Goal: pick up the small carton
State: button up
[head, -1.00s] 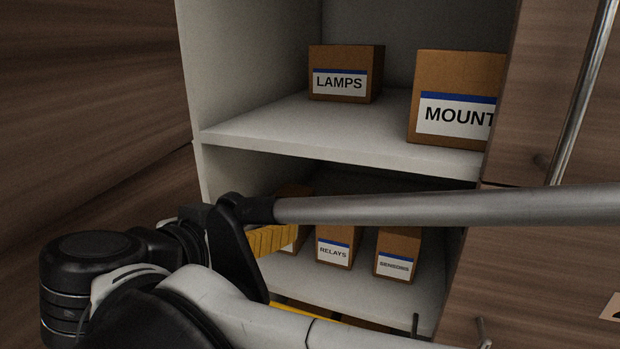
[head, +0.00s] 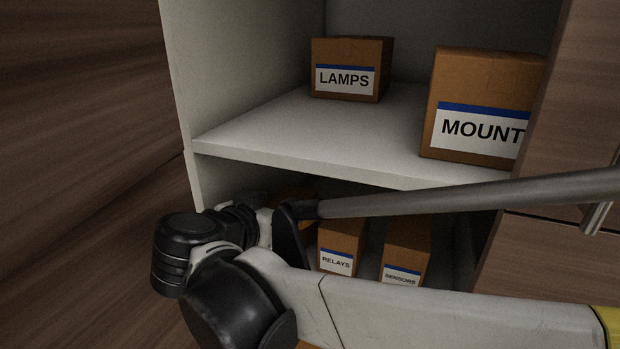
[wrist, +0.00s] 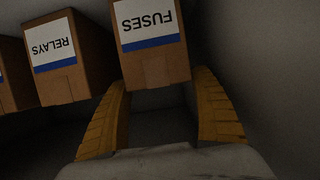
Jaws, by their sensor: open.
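A small brown carton labelled FUSES (wrist: 155,50) sits ahead of my gripper (wrist: 160,82) in the wrist view, where it shows upside down. My two yellow ridged fingers are spread, with their tips at the left and right of the carton's near end. I cannot tell whether either finger touches it. In the head view only a bit of a carton at the left of the lower shelf (head: 296,194) shows. My own arm covers the rest of it and my fingers.
A RELAYS carton (head: 341,240) and a SENSORS carton (head: 406,250) stand to the right on the lower shelf. The upper shelf (head: 290,160) holds a LAMPS carton (head: 350,68) and a larger MOUNT carton (head: 480,100). The cabinet's side wall (head: 245,70) is close on the left.

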aim_at(300, 193)
jog(key=shift+x, duration=1.25)
jog(key=shift+s+a+r, duration=0.1)
jog(key=shift+s, duration=0.1)
jog(key=shift+c, duration=0.5)
jog(key=c, duration=1.1)
jog(key=shift+w+r, duration=0.15)
